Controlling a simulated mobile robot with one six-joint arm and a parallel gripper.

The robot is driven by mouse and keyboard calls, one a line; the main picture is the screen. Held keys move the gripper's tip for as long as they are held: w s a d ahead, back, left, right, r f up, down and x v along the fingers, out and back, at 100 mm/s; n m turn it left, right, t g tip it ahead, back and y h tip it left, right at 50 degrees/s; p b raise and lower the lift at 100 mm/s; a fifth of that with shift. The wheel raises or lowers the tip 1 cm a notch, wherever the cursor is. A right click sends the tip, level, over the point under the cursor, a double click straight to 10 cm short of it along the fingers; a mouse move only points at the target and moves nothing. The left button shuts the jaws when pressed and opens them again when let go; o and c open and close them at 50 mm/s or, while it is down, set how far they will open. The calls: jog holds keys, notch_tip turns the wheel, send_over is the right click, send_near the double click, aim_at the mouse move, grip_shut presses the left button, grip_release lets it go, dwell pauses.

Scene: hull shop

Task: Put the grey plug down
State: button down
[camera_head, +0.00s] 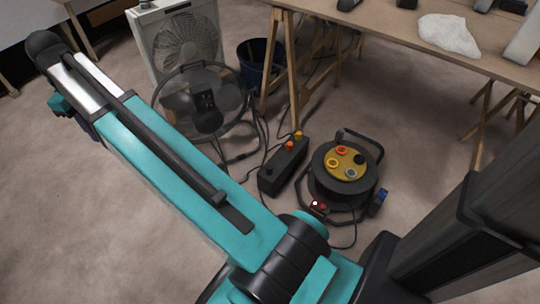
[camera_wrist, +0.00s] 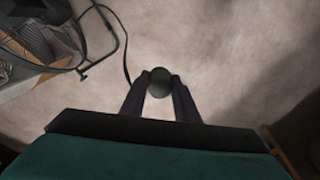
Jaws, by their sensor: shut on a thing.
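In the wrist view my gripper (camera_wrist: 159,84) is shut on a round dark grey plug (camera_wrist: 158,79), held between the two fingertips. A thin black cable (camera_wrist: 124,50) comes down from the upper left towards the fingertips; its joint with the plug is hard to make out. Pale floor lies below the plug, with its height above the floor unclear. The gripper and the held plug do not show in the head view.
The head view shows a cable reel (camera_head: 325,190), a black box with coloured knobs (camera_head: 278,172), a round floor fan (camera_head: 190,105), a white box fan (camera_head: 150,45), a dark bucket (camera_head: 250,68) and a trestle table (camera_head: 385,24). Open floor (camera_wrist: 235,55) surrounds the plug's right side.

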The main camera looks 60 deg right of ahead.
jog(key=s+d+f+m+b, duration=0.1)
jog(key=s+d+f+m, duration=0.3)
jog(key=d+f, duration=0.6)
jog(key=s+d+f+m+b, duration=0.1)
jog(key=s+d+f+m, duration=0.25)
jog(key=d+f, duration=0.55)
jog(key=s+d+f+m+b, duration=0.2)
jog(key=s+d+f+m, duration=0.35)
jog(key=d, duration=0.75)
jog(key=s+d+f+m+b, duration=0.1)
jog(key=s+d+f+m, duration=0.4)
jog(key=s+f, duration=0.7)
jog(key=s+d+f+m+b, duration=0.2)
jog(key=s+d+f+m, duration=0.3)
jog(key=s+d+f, duration=0.4)
jog(key=s+f, duration=0.2)
jog(key=s, duration=0.3)
jog(key=shift+s+d+f, duration=0.15)
jog(key=shift+d+f, duration=0.25)
jog(key=shift+d, duration=0.1)
